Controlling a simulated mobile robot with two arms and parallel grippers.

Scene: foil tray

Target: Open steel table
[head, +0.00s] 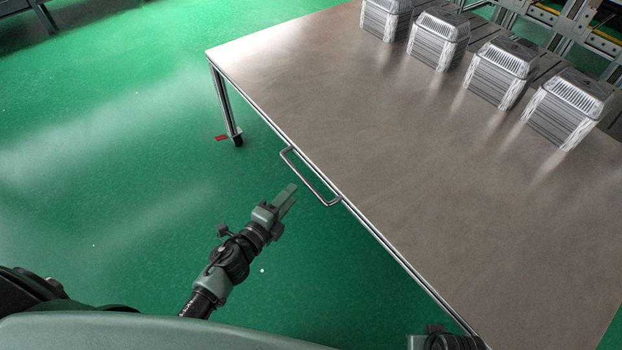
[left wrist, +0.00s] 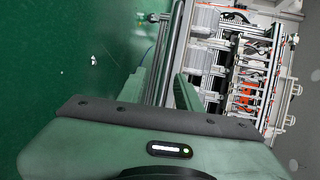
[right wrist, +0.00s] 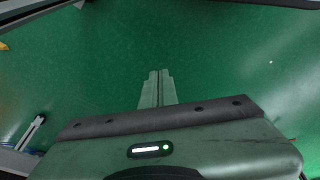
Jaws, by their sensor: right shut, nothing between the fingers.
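The steel table (head: 400,150) has a brushed metal top and fills the right of the head view. A bar handle (head: 312,180) sticks out from its near left edge. My right gripper (right wrist: 157,73) is shut and empty in the right wrist view, above green floor.
Several foil tray stacks (head: 438,42) stand in a row at the table's far side. A metal frame (head: 560,25) stands behind them. A table leg (head: 228,105) with a dark foot stands at the left corner. The green floor (head: 110,130) left of the table is largely clear.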

